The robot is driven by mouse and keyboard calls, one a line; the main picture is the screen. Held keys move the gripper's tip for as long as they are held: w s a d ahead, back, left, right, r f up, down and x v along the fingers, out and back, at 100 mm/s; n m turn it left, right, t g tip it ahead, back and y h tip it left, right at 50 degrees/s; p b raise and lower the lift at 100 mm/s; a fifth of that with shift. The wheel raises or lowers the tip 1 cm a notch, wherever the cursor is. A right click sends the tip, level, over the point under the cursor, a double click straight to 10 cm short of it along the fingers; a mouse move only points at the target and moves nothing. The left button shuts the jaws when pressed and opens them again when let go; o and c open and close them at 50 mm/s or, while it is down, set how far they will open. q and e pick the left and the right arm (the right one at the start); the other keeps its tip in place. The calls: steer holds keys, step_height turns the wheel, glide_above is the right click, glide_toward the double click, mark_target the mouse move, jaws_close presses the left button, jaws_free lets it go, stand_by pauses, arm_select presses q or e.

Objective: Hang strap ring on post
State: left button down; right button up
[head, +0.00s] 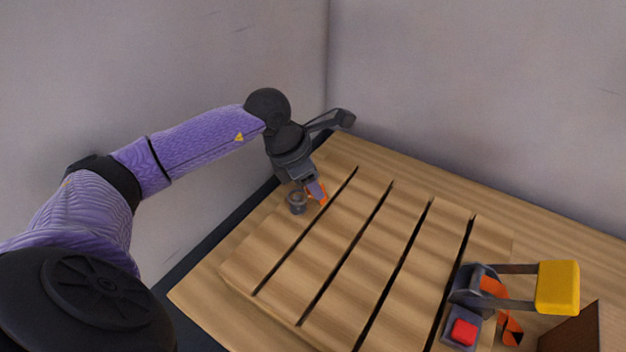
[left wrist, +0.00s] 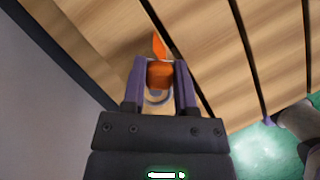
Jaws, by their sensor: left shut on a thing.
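My left gripper (head: 318,192) is low over the far left part of the slatted wooden board. In the left wrist view its two purple fingers (left wrist: 160,78) are shut on an orange strap piece (left wrist: 158,74), and a thin orange end sticks out past the fingertips. In the head view only a little orange (head: 323,198) shows at the fingertips. A short grey round piece (head: 297,202), perhaps the post, stands just left of the fingers. A pale grey curved edge (left wrist: 157,98) shows between the fingers; I cannot tell whether it is the ring or the post.
At the lower right is a dark clamp-like device (head: 475,285) with a yellow handle (head: 558,288), a red button (head: 464,332) and orange strap (head: 511,330). A brown block (head: 585,330) is beside it. Grey walls stand close behind and left. The middle slats (head: 370,250) are clear.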

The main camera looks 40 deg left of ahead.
arm_select(q)
steer(key=shift+f+b, duration=0.95)
steer(key=shift+f, duration=0.3)
arm_select(e)
steer(key=shift+s+f, duration=0.15)
steer(key=shift+f, duration=0.85)
arm_select(q)
steer(key=shift+c, duration=1.6)
jaws_free()
